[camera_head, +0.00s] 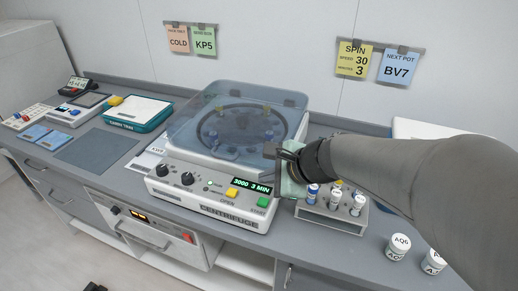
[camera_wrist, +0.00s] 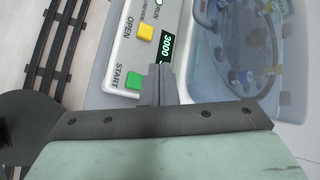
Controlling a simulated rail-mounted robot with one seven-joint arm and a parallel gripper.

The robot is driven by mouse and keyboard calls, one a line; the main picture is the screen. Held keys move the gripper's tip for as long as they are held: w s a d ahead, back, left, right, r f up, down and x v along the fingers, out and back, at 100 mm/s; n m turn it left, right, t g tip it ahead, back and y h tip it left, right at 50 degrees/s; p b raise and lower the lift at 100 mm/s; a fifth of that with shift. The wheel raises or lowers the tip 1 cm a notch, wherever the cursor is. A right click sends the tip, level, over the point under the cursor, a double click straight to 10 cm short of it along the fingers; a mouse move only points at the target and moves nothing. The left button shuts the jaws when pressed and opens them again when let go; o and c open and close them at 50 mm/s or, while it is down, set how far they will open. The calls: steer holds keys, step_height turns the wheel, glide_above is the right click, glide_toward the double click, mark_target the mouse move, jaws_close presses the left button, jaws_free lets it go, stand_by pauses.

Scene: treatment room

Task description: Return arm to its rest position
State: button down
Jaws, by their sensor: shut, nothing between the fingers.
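My arm reaches in from the right in the head view. My gripper (camera_head: 284,153) is in front of the right side of the centrifuge (camera_head: 205,200), above its front panel. In the wrist view my gripper (camera_wrist: 160,84) shows its fingers closed together and empty, close to the green START button (camera_wrist: 138,81); I cannot tell whether they touch it. The centrifuge's clear lid (camera_head: 240,112) is down, with tubes seen through it. Its display (camera_head: 252,187) reads 3000 and 3 MIN.
A tube rack (camera_head: 332,215) with several tubes stands right of the centrifuge, under my arm. White pots (camera_head: 398,247) stand at the front right. A teal-edged tray (camera_head: 137,113) and small devices (camera_head: 72,110) are on the left. A grey mat (camera_head: 97,147) lies bare. Note cards (camera_head: 354,59) hang on the wall.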

steer(key=s+d+f+n+g+h, duration=0.3)
steer(key=s+d+n, duration=0.2)
steer(key=s+n, duration=0.3)
steer(key=s+d+f+n+g+h, duration=0.2)
steer(key=s+d+f+n+h, duration=0.1)
steer(key=s+n, duration=0.5)
steer(key=d+f+n, duration=0.1)
steer(key=d, duration=0.1)
steer(key=shift+d+f+n+g+h, duration=0.2)
steer(key=shift+d+n+g+h, duration=0.15)
steer(key=shift+n+g+h, duration=0.05)
stand_by(5.8)
